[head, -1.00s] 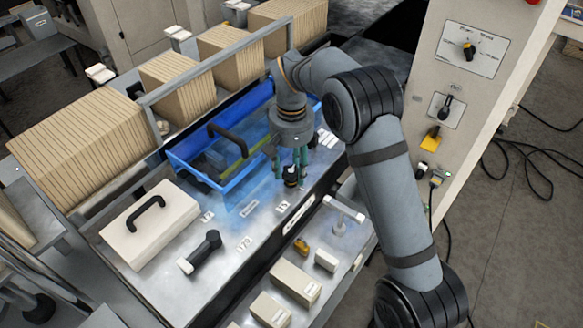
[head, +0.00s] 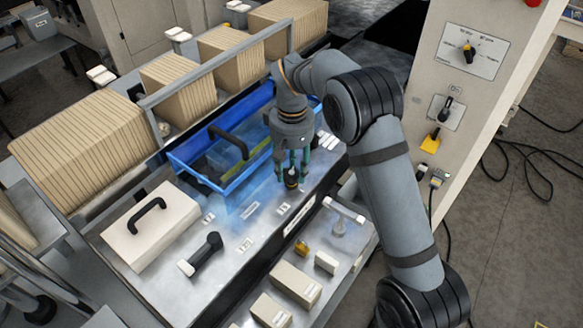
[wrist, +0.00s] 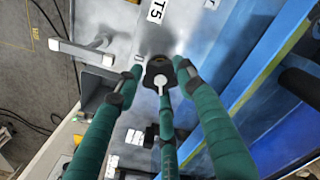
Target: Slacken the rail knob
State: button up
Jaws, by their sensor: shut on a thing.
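The rail knob (wrist: 160,76) is black and lobed, with a pale pointer or stem on top, in the upper middle of the wrist view. It stands on the grey metal deck, and in the head view it is a small dark shape (head: 291,180). My gripper (wrist: 159,84) has three green fingers, which come down around the knob and are shut on it. In the head view my gripper (head: 293,168) is upright over the knob. The fingers partly hide the knob's sides, and its exact angle is hard to read.
A blue tray (head: 205,178) with a black handle lies just behind my gripper. A white T-handle (head: 343,209) stands at the front right. A black lever (head: 207,250) and a cream lidded box (head: 150,222) are to the left. A control panel (head: 473,55) rises at the right.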

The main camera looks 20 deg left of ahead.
aim_at(292, 174)
jog(key=shift+s+d+f, duration=0.15)
jog(key=shift+s+f, duration=0.1)
jog(key=shift+s, duration=0.05)
jog(key=o, duration=1.2)
jog(key=shift+r, duration=0.15)
jog(key=shift+c, duration=0.2)
jog(key=shift+w+r, duration=0.1)
jog(key=shift+r, duration=0.05)
jog(key=shift+r, duration=0.3)
notch_tip(292, 174, up, 11)
jog(key=shift+r, duration=0.1)
